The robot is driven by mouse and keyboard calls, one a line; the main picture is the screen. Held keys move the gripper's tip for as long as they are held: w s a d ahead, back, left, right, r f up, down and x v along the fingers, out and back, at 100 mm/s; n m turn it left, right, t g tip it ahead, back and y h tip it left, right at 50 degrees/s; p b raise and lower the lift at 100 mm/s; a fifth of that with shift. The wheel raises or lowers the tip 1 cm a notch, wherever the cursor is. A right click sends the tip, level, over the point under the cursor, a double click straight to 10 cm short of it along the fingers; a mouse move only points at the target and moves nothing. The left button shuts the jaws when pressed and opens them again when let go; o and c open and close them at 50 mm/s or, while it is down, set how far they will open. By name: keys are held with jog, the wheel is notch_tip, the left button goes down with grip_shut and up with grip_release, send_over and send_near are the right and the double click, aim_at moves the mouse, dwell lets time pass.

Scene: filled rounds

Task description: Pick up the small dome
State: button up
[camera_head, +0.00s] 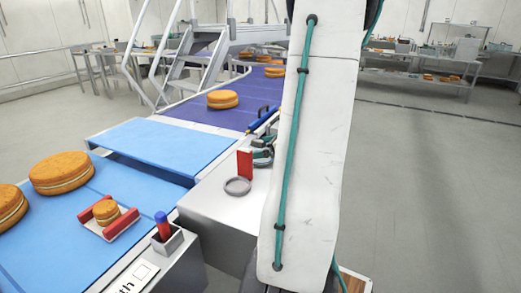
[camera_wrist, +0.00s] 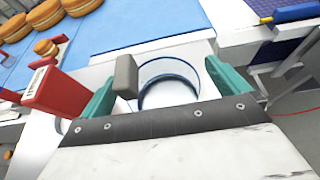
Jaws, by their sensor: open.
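A clear, round, see-through piece with a dark blue rim (camera_wrist: 168,82), which looks like the small dome, lies between the fingers in the wrist view. A grey block (camera_wrist: 125,77) stands at its left edge; I cannot tell whether it is part of it. My gripper (camera_wrist: 168,92) has two teal fingers spread on either side of the clear piece, with no clear contact seen. In the head view my gripper (camera_head: 263,153) is partly hidden behind my arm, above the white counter. The dome cannot be made out there; a grey ring (camera_head: 237,186) lies on the counter.
A red block (camera_head: 245,163) stands close to my gripper; it also shows in the wrist view (camera_wrist: 55,92). Left, a blue surface (camera_head: 85,215) bears large round cakes (camera_head: 62,173) and a small cake (camera_head: 106,211) between red bars. A red-and-blue piece (camera_head: 163,226) stands in a grey holder.

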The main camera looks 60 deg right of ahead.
jog(key=c, duration=1.1)
jog(key=shift+o, duration=0.2)
jog(key=shift+r, duration=0.15)
